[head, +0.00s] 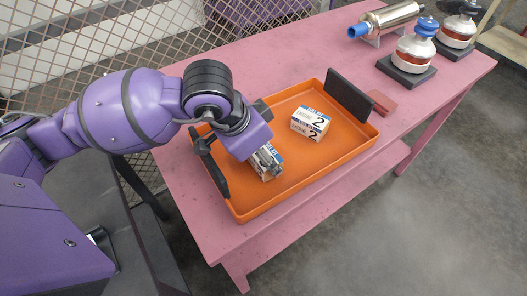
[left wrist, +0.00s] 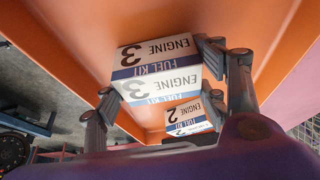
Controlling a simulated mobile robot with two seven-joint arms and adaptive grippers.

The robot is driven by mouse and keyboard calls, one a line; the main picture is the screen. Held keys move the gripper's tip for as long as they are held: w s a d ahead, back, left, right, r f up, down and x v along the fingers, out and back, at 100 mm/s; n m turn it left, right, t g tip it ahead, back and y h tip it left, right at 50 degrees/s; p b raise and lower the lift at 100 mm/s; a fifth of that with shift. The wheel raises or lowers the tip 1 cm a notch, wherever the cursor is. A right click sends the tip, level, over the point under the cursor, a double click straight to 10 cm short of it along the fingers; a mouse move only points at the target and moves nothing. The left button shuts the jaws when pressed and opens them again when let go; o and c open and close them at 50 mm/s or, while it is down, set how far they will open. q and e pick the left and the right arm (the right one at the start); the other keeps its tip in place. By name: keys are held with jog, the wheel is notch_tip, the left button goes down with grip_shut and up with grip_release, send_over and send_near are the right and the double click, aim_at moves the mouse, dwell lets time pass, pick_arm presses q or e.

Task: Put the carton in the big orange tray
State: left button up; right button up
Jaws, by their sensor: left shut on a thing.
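The big orange tray (head: 300,165) lies on the pink table, with a dark upright panel at each end. My left gripper (head: 264,160) reaches down into its left part, shut on a white carton (head: 269,174). In the left wrist view this carton (left wrist: 160,67) reads "ENGINE 3 FUEL KIT" and sits between the two fingers (left wrist: 168,88). Whether its underside touches the tray floor I cannot tell. A second carton (head: 310,124), marked 2, stands in the tray to the right of the gripper; it also shows in the left wrist view (left wrist: 189,115). My right gripper is out of view.
A red block (head: 382,103) lies on the pink table (head: 440,85) just right of the tray. Two turbo-like parts on dark bases (head: 407,67) and a metal cylinder with a blue end (head: 388,18) stand at the back right. A mesh fence (head: 80,45) runs behind the table.

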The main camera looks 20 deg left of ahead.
pick_arm(q)
jog(key=o, duration=1.3)
jog(key=shift+f, duration=0.1)
jog(key=shift+r, duration=0.5)
jog(key=v, duration=1.1)
jog(key=shift+s+a+r, duration=0.1)
jog(key=shift+r, duration=0.05)
